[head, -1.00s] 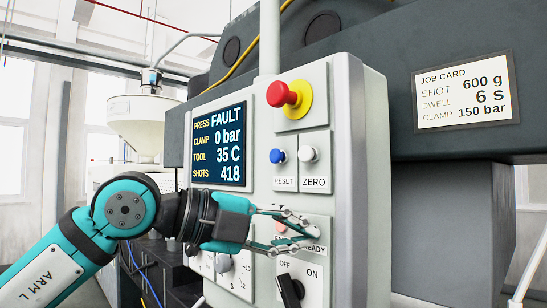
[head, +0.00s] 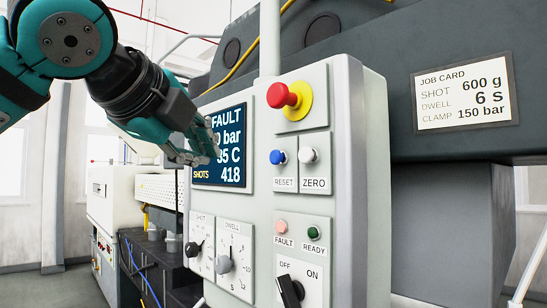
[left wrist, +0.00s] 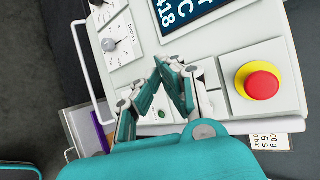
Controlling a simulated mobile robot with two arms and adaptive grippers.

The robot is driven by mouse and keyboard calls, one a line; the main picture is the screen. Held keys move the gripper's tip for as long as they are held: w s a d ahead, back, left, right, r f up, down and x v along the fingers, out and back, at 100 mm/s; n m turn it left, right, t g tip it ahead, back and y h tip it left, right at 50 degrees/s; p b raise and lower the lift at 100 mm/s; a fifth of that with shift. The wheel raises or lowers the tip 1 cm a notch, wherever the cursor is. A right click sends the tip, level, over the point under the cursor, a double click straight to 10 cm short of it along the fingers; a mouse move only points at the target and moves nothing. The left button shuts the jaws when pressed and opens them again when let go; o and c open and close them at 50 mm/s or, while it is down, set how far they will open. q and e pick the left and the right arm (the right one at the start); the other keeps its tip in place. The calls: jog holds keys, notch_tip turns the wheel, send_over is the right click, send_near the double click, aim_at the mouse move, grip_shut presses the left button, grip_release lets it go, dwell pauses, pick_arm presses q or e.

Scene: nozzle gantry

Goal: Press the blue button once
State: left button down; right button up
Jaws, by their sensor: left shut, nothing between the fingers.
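The blue button (head: 277,157) sits above a RESET label on the grey control panel (head: 262,205) in the head view. My left gripper (head: 208,153) is up and left of it, in front of the screen, with its shut, empty fingers apart from the button. In the left wrist view the gripper (left wrist: 165,68) points at the panel, and I cannot make out the blue button there; the fingers may hide it. My right gripper is not in view.
A white button (head: 308,155) marked ZERO sits just right of the blue one. A red mushroom button (head: 283,95) on a yellow ring juts out above. The screen (head: 234,175) reads FAULT. Lamps, knobs and an OFF/ON switch (head: 290,289) are lower down.

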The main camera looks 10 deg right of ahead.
aim_at(277, 157)
pick_arm(q)
jog(key=w+d+p, duration=0.4)
jog(key=w+d, duration=0.1)
jog(key=d, duration=0.2)
jog(key=shift+d, duration=0.15)
jog(key=shift+w+f, duration=0.1)
jog(key=shift+w, duration=0.05)
dwell(1.4)
jog(key=shift+w+d, duration=0.15)
jog(key=shift+d, duration=0.15)
